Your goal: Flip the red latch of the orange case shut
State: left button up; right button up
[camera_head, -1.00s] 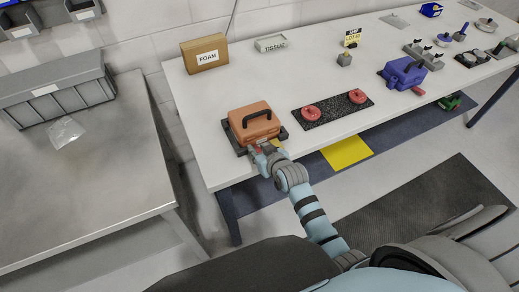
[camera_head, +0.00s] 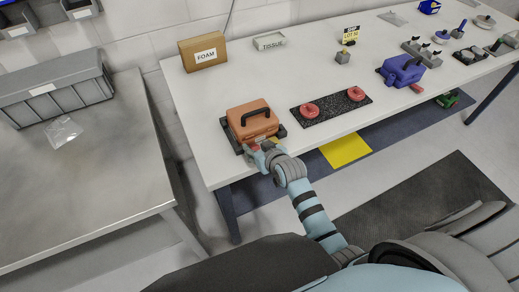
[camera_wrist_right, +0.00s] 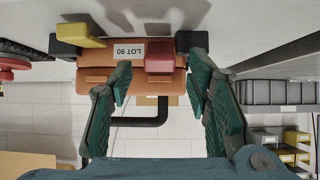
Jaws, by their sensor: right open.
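The orange case (camera_head: 246,125) with a black handle sits in a dark holder (camera_head: 231,138) near the front edge of the white table. In the right wrist view the case (camera_wrist_right: 95,75) appears upside down, with a "LOT 90" label. The red latch (camera_wrist_right: 159,57) is on its front face; a yellow latch (camera_wrist_right: 80,36) is to the left. My right gripper (camera_head: 260,150) is at the front of the case. In the wrist view its fingers (camera_wrist_right: 160,72) are open, one on each side of the red latch. I cannot tell whether they touch it. My left gripper is not in view.
A black mat (camera_head: 330,112) with two red round pieces lies right of the case. A blue case (camera_head: 402,70) stands farther right. Bare table lies between the orange case and the boxes.

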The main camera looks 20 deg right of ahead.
jog(key=v, duration=1.1)
jog(key=shift+s+r, duration=0.25)
jog(key=shift+s, duration=0.1)
jog(key=shift+f, duration=0.15)
